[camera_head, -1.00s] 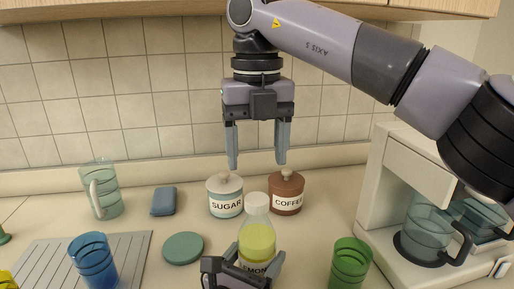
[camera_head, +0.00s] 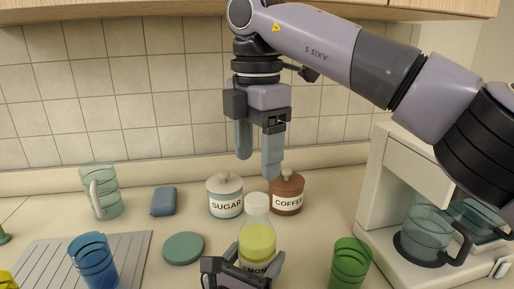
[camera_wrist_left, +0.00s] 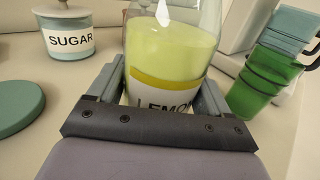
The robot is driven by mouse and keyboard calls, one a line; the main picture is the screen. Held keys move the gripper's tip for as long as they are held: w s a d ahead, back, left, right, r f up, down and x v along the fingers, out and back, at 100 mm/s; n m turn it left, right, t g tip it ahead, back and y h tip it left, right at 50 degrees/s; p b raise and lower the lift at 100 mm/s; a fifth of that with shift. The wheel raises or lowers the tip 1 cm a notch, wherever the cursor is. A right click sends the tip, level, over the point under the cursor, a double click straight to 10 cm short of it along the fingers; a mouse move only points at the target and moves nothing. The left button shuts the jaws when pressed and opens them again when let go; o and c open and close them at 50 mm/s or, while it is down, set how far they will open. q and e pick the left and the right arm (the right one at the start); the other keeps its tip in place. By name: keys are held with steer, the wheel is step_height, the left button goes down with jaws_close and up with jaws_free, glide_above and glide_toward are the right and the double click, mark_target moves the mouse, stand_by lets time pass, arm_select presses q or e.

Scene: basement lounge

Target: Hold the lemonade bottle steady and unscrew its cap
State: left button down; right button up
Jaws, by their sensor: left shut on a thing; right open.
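The lemonade bottle (camera_head: 257,240) stands upright on the counter, with yellow-green liquid and a whitish cap (camera_head: 256,203) on top. My left gripper (camera_head: 243,268) is shut on the lower part of the bottle. In the left wrist view the bottle (camera_wrist_left: 170,50) sits between the two fingers of my left gripper (camera_wrist_left: 165,95), its label partly hidden; its cap is out of that view. My right gripper (camera_head: 257,165) points down, open and empty, above the cap and apart from it.
A sugar jar (camera_head: 225,202) and a coffee jar (camera_head: 287,201) stand close behind the bottle. A green cup (camera_head: 349,265) is to the right, near a coffee machine (camera_head: 408,170). A green disc (camera_head: 183,248), blue cup (camera_head: 93,262) and glass pitcher (camera_head: 104,195) are left.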

mark_target(257, 198)
step_height(257, 198, down, 8)
steer(key=shift+r, duration=0.1)
stand_by(0.4)
